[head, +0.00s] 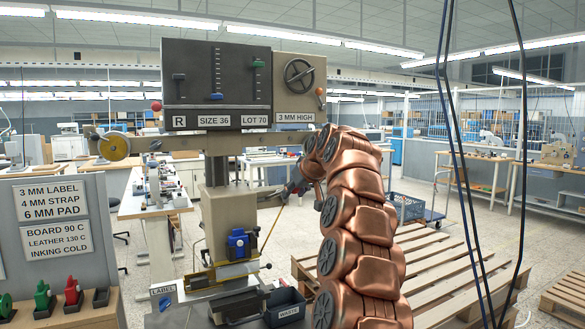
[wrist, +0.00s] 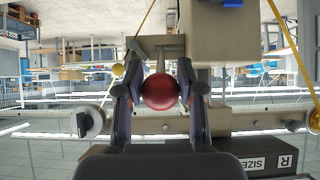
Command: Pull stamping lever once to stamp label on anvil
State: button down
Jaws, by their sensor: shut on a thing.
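My gripper (head: 290,190) is right of the column, below the head's right end. In the wrist view, its fingers are shut on a red ball knob (wrist: 160,92), taken to be the stamping lever's handle. The ball is hidden by my gripper in the head view. The anvil area (head: 225,272) is at the press foot; I cannot make out a label on it.
A waste bin (head: 287,307) stands at the press foot. A sign board (head: 55,215) is at left, with coloured stamp handles (head: 71,290) below. Wooden pallets (head: 460,270) lie on the floor at right. Dark cables (head: 450,130) hang at right.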

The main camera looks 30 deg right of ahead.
jog(key=shift+w+d+r+p, duration=0.1)
jog(key=shift+w+r+p, duration=0.15)
jog(key=shift+r+p, duration=0.55)
jog(key=shift+w+r+p, duration=0.25)
jog(key=shift+r+p, duration=0.45)
jog(key=shift+p, duration=0.05)
jog(key=shift+w+d+r+p, duration=0.1)
jog(key=shift+w+r+p, duration=0.4)
jog(key=shift+r+p, duration=0.45)
jog(key=shift+w+r+p, duration=0.45)
jog(key=shift+r+p, duration=0.15)
jog(key=shift+p, duration=0.6)
jog(key=c, duration=0.6)
grip_release()
jog(key=shift+f, duration=0.1)
jog(key=shift+c, duration=0.2)
jog(key=v, duration=1.2)
jog(key=shift+f, duration=0.1)
